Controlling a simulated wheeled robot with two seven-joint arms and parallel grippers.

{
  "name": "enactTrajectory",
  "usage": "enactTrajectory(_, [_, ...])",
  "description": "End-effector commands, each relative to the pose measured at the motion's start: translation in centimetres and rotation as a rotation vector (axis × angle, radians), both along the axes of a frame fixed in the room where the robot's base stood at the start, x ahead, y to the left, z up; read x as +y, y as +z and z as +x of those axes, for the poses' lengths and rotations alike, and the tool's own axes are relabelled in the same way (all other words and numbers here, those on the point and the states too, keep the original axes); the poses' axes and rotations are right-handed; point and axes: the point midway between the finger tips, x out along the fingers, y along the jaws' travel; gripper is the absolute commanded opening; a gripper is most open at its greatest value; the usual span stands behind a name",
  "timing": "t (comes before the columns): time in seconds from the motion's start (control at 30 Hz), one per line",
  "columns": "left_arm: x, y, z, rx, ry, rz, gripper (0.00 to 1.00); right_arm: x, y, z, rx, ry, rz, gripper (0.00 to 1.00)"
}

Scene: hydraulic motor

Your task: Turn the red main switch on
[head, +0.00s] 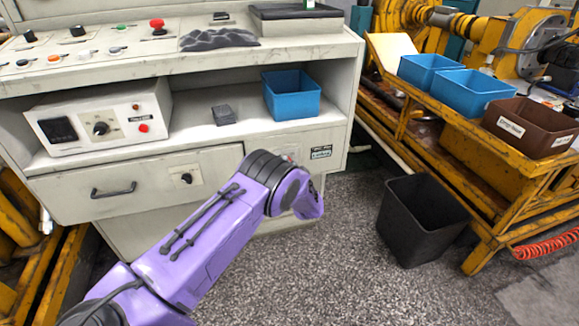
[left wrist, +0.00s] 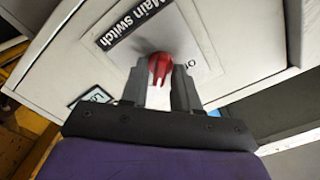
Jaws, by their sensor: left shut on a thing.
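The red main switch (left wrist: 160,68) is a small red knob on a pale panel in the left wrist view. A black label (left wrist: 135,22) reading "Main switch" is on the panel beside it, and small dark lettering shows by the knob, partly hidden. My left gripper (left wrist: 160,78) has its two grey fingers on either side of the red knob, shut on it. In the head view my purple left arm reaches to the lower front of the grey console (head: 75,207); the arm's end hides the switch and the fingers there. My right gripper is in no view.
On the console are a red mushroom button (head: 157,25), a shelf box with knobs (head: 100,122) and a blue bin (head: 291,95). A black waste bin (head: 420,220) stands on the floor right of my arm. A yellow cart (head: 460,190) with bins is further right.

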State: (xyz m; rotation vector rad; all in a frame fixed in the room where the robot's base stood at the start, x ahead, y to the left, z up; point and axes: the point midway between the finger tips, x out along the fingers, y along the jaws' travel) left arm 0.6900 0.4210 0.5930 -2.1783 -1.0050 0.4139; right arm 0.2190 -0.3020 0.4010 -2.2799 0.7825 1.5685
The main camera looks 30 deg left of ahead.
Motion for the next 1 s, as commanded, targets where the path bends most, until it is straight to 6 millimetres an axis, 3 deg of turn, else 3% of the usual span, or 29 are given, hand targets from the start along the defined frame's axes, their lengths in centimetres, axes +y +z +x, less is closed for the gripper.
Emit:
enactTrajectory(0.5, [-0.1, -0.2, -0.1, 0.018, -0.001, 0.011, 0.00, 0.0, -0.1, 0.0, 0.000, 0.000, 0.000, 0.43])
enactTrajectory(0.53, [-0.1, -0.2, -0.1, 0.018, -0.001, 0.011, 0.37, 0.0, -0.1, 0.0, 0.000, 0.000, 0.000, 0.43])
enactTrajectory(0.57, [-0.1, -0.2, -0.1, 0.018, -0.001, 0.011, 0.39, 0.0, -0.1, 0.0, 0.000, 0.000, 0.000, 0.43])
enactTrajectory(0.87, [-0.3, 0.0, -0.2, 0.015, -0.001, 0.011, 0.39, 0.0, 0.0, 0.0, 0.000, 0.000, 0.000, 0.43])
enactTrajectory(1.0, [-2.0, 0.1, -1.5, 0.019, -0.004, 0.010, 0.39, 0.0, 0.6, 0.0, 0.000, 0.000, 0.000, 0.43])
